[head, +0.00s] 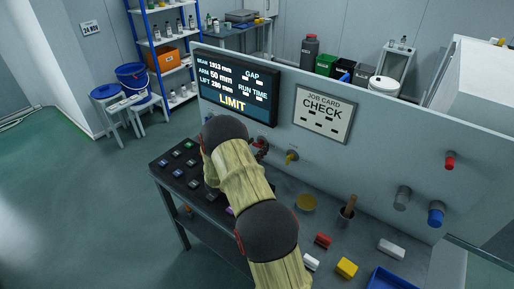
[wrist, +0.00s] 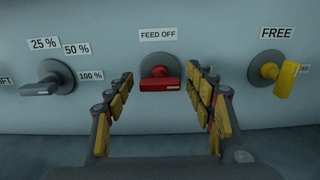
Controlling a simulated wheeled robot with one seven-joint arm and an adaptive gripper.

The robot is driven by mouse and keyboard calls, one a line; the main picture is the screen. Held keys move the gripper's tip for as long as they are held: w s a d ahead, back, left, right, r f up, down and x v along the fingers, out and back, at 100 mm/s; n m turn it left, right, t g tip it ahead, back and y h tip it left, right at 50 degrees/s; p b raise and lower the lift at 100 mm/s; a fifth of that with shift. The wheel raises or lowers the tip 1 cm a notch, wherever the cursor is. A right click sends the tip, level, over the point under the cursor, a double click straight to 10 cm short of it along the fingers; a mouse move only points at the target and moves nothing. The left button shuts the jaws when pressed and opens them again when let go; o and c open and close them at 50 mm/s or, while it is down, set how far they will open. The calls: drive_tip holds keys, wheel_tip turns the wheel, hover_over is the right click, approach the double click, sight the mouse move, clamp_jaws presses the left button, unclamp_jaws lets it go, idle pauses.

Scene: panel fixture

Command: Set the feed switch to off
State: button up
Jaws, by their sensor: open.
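The feed switch (wrist: 160,84) is a red handle on a round dark base, below a label (wrist: 163,34) reading FEED OFF. Its wide red front face lies level in the wrist view; I cannot tell which setting it points to. My gripper (wrist: 159,77) is open, with one finger to the left and one to the right of the red handle, and visible gaps on both sides. Nothing is between the fingertips except the view of the switch behind. In the head view, a red part (head: 262,147) shows at the panel beside my arm, which hides my gripper.
A grey selector (wrist: 43,86) with percent labels is left of the switch. A yellow handle (wrist: 286,79) under a FREE label is right. The panel screen (head: 236,87) reads LIMIT. Coloured blocks, including a yellow one (head: 346,268), lie on the bench below.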

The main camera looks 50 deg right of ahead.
drive_tip(key=shift+d, duration=0.1)
drive_tip(key=shift+c, duration=1.1)
drive_tip(key=c, duration=1)
drive_tip(key=shift+r+n+p, duration=0.1)
drive_tip(key=shift+n+p, duration=0.2)
drive_tip(key=shift+p, duration=0.05)
drive_tip(key=n+p, duration=0.2)
drive_tip(key=n, duration=0.1)
drive_tip(key=shift+r, duration=0.1)
drive_tip(key=n+p, duration=0.3)
drive_tip(key=n, duration=0.2)
drive_tip(key=shift+p, duration=0.3)
drive_tip(key=n+p, duration=0.2)
drive_tip(key=n, duration=0.2)
drive_tip(key=shift+n, duration=0.4)
drive_tip(key=shift+n+p, duration=0.95)
drive_tip(key=shift+n, duration=1.25)
